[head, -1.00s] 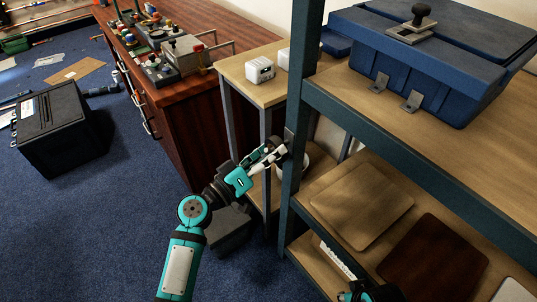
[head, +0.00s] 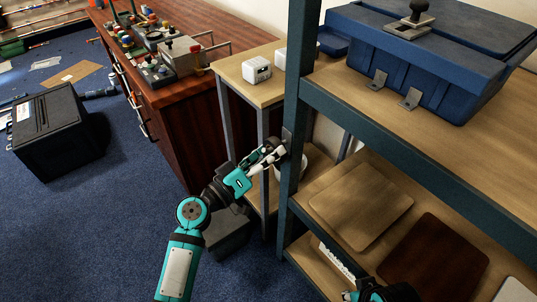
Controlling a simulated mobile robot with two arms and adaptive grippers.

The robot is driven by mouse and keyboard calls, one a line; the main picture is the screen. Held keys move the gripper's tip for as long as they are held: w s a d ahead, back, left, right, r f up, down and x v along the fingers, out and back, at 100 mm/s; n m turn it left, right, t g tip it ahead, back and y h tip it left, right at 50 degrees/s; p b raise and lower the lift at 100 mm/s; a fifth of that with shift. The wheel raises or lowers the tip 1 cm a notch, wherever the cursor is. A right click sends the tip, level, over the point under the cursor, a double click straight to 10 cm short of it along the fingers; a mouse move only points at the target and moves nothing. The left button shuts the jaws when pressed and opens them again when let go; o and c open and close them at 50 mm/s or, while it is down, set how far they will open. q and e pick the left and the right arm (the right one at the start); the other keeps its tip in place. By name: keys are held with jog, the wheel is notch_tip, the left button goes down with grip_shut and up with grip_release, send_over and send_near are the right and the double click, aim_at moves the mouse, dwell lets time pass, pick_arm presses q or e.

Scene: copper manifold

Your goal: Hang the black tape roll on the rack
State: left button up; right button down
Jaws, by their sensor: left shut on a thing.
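My left gripper (head: 272,152) is at the side of the dark teal rack post (head: 289,200), close to a small grey plate (head: 287,138) on that post. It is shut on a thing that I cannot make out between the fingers. I cannot clearly see the black tape roll; I cannot tell whether it is the held thing. The rack (head: 420,133) fills the right side, with wooden shelves. Part of my right arm (head: 385,291) shows at the bottom edge by the lower shelf; its fingers cannot be made out.
A blue case (head: 440,75) stands on the rack's upper shelf. Flat boards (head: 362,205) lie on the shelf below. A narrow table with a white box (head: 257,69) and a red-brown cabinet (head: 185,120) stand behind. A pale round thing (head: 292,165) is behind the post.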

dwell(0.3)
pick_arm(q)
jog(key=o, duration=1.2)
jog(key=shift+o, duration=0.2)
